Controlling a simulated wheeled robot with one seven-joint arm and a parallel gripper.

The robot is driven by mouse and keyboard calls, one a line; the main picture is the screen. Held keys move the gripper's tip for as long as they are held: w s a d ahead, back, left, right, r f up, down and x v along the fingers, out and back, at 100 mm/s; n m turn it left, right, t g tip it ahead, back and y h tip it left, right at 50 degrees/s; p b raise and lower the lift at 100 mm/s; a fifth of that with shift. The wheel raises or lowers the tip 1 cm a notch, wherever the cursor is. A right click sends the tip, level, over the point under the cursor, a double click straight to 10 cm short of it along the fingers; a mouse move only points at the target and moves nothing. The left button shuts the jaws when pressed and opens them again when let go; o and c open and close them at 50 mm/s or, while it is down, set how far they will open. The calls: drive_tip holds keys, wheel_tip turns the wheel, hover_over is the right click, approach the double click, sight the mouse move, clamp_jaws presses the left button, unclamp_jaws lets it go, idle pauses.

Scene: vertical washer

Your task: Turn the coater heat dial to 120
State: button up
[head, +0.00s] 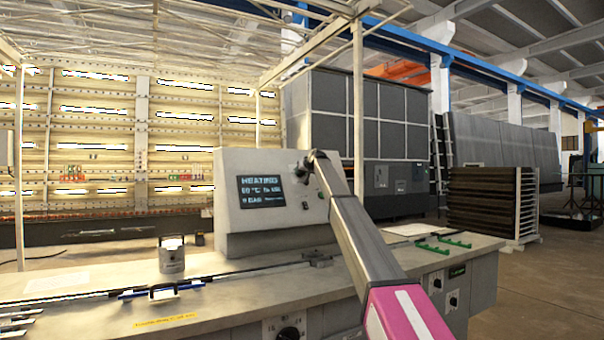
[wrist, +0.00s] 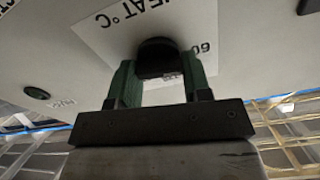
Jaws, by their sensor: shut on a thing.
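The heat dial is a black round knob (wrist: 157,53) on a pale panel plate marked "HEAT °C", seen upside down in the wrist view. Part of a number shows beside the knob. My gripper (wrist: 158,74) is shut on the knob, with one green finger on each side of it. In the head view my gripper (head: 305,170) is at the sloped face of the grey control box (head: 278,231), and my arm hides the dial there. The box's dark display (head: 261,191) reads "HEATING" with a small °C line below, hard to read exactly.
A dark button (wrist: 37,93) sits on the panel near the knob. Another black dial (head: 290,335) is on the bench front.

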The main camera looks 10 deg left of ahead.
drive_tip(key=shift+m, duration=0.3)
drive_tip(key=m, duration=0.3)
drive_tip(key=shift+m, duration=0.4)
drive_tip(key=m, duration=0.3)
drive_tip(key=shift+d+m+h, duration=0.1)
drive_tip(key=shift+m+h, duration=0.3)
drive_tip(key=m, duration=0.4)
drive_tip(key=shift+f, duration=0.15)
drive_tip(key=shift+d+m, duration=0.1)
drive_tip(key=shift+m, duration=2)
drive_tip(key=shift+f, duration=0.1)
drive_tip(key=o, duration=0.9)
